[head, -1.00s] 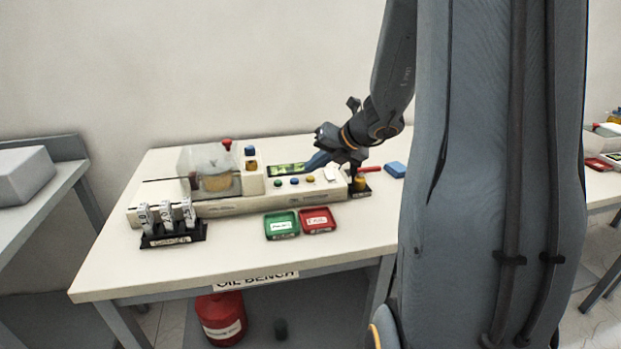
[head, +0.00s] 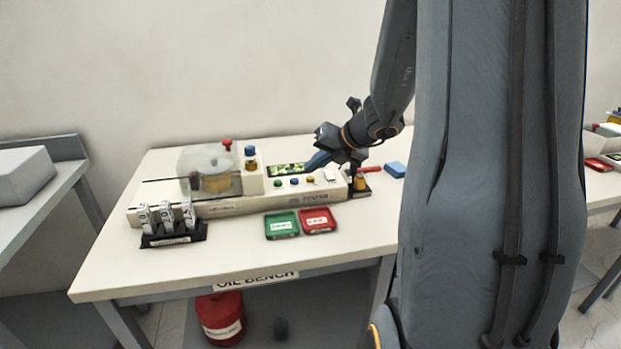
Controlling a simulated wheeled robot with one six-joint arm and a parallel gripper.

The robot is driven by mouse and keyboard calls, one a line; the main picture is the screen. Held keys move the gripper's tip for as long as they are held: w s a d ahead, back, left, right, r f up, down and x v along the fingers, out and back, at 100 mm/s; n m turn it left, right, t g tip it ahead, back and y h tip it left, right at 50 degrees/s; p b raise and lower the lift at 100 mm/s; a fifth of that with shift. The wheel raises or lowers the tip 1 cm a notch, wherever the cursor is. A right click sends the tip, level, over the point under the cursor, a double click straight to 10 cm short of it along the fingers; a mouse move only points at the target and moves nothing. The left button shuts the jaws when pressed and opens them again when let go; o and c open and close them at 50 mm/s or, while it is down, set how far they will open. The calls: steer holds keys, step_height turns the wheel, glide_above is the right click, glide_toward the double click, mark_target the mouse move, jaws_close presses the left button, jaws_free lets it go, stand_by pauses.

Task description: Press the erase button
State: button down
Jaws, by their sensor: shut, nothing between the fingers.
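The oil tester (head: 235,206) is a long cream unit on the oil bench, with a lit green display (head: 287,169). In front of the display sits a row of small buttons: a green button (head: 277,184), a blue button (head: 294,182) and a yellow button (head: 310,180). Their labels are too small to read, so I cannot tell which is erase. My gripper (head: 309,167) is shut and empty, its blue-grey fingers pointing down-left over the right end of the display, just behind the yellow button. I cannot tell whether the tips touch the panel.
A green tray (head: 282,234) and a red tray (head: 333,230) lie in front of the tester. A black rack (head: 176,240) with white-labelled items stands at left. A blue block (head: 395,170) lies right of the gripper. The bench front is clear.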

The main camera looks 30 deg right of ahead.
steer(key=shift+f, duration=0.15)
steer(key=shift+f, duration=0.3)
steer(key=shift+f+b, duration=0.45)
steer(key=shift+b, duration=0.15)
stand_by(0.8)
steer(key=shift+r, duration=0.15)
steer(key=shift+r+p, duration=0.8)
steer(key=shift+p, duration=0.2)
step_height(320, 180, up, 5)
steer(key=p, duration=0.5)
stand_by(0.7)
